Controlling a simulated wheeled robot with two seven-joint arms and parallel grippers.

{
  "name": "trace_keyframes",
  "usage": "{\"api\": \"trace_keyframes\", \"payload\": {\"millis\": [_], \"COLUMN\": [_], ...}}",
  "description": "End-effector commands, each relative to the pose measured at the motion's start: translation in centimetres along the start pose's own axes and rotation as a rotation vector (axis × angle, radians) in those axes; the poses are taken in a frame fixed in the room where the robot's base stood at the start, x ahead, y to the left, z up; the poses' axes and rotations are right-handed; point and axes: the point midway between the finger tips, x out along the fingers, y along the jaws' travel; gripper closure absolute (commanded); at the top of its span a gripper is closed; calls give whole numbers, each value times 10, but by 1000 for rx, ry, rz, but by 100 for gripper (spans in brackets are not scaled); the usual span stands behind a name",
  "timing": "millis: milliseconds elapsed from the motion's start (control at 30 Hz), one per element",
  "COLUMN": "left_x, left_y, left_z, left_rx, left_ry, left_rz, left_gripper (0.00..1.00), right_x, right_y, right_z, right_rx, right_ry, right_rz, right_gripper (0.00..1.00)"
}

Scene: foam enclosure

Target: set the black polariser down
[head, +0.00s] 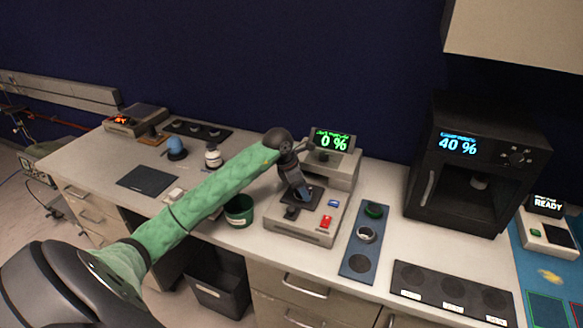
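My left gripper (303,193), at the end of the green-sleeved arm, points down over the grey instrument (303,228) whose screen reads 0 %. Its fingertips are over a dark square area on the instrument's deck. They are too small and dark to show whether they are shut or hold anything. I cannot pick out the black polariser for certain; it may be hidden at the fingertips. A blue board (353,248) to the right bears a green ring (373,210), a silver-rimmed ring (366,234) and a dark round spot (359,263). My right gripper is not in view.
A black oven-like box (475,165) reading 40 % stands at the right. A dark tray (453,292) with round recesses lies at the front edge. A green cup (239,210) stands left of the instrument, close by my arm. A dark mat (147,181) lies further left.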

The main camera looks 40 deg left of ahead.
Motion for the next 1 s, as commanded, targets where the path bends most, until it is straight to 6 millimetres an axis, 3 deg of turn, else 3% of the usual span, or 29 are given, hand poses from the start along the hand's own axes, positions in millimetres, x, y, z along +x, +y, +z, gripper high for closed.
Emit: {"api": "trace_keyframes", "payload": {"millis": [133, 200, 600, 800, 1000], "left_x": [-11, -18, -77, -104, -116], "left_y": [2, 2, 2, 1, 1], "left_z": [-1, -1, -1, -1, 0], "left_rx": [1, 1, 2, 1, 1], "left_ry": [0, 0, 0, 0, 1], "left_rz": [4, 4, 5, 4, 2], "left_gripper": [29, 29, 29, 29, 29], "right_x": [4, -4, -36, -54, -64], "right_y": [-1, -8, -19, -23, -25], "right_z": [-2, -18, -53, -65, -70], "right_rx": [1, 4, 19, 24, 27], "right_ry": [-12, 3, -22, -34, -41], "right_rz": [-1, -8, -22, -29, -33], "right_gripper": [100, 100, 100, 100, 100]}}
